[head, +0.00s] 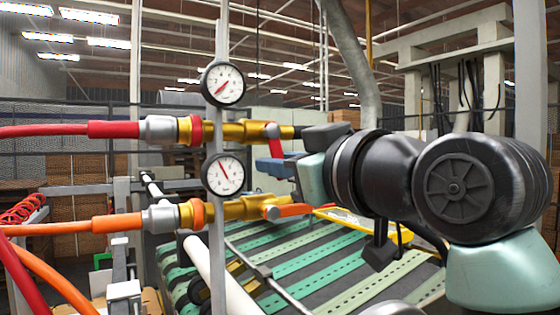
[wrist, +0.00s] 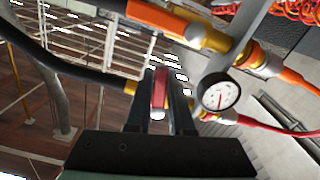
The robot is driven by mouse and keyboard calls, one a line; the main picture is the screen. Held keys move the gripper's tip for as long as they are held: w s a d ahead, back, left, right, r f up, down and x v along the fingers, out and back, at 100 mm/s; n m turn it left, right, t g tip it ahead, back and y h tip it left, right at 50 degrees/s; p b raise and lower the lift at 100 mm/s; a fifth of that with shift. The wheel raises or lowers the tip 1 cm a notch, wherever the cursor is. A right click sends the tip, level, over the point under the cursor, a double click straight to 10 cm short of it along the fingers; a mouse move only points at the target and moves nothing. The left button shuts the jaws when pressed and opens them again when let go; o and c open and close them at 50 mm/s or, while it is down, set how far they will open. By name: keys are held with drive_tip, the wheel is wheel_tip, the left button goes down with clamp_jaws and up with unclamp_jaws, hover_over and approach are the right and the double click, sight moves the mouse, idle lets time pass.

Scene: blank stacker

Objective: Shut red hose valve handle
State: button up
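The red hose valve handle (head: 274,142) is on the upper brass valve (head: 240,131) and points down, crosswise to its pipe. In the wrist view the red handle (wrist: 160,88) lies between the two dark fingers of my gripper (wrist: 160,102), which look close against both its sides. In the head view my gripper (head: 275,166) comes in from the right, and its fingers hide the handle's lower end. The red hose (head: 110,129) enters the valve from the left.
An orange handle (head: 295,210) on the lower valve lies along its pipe, just below my gripper. Two gauges (head: 223,84) (head: 224,174) sit on a grey upright post (head: 217,245) left of the handles. A green slatted conveyor (head: 330,255) stands behind.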

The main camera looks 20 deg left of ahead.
clamp_jaws()
drive_tip(key=shift+s+a+m, duration=0.2)
drive_tip(key=shift+m, duration=0.6)
drive_tip(key=shift+s+a+m, duration=0.15)
drive_tip(key=shift+a+m, duration=0.05)
drive_tip(key=shift+m, duration=0.6)
drive_tip(key=o, duration=0.6)
unclamp_jaws()
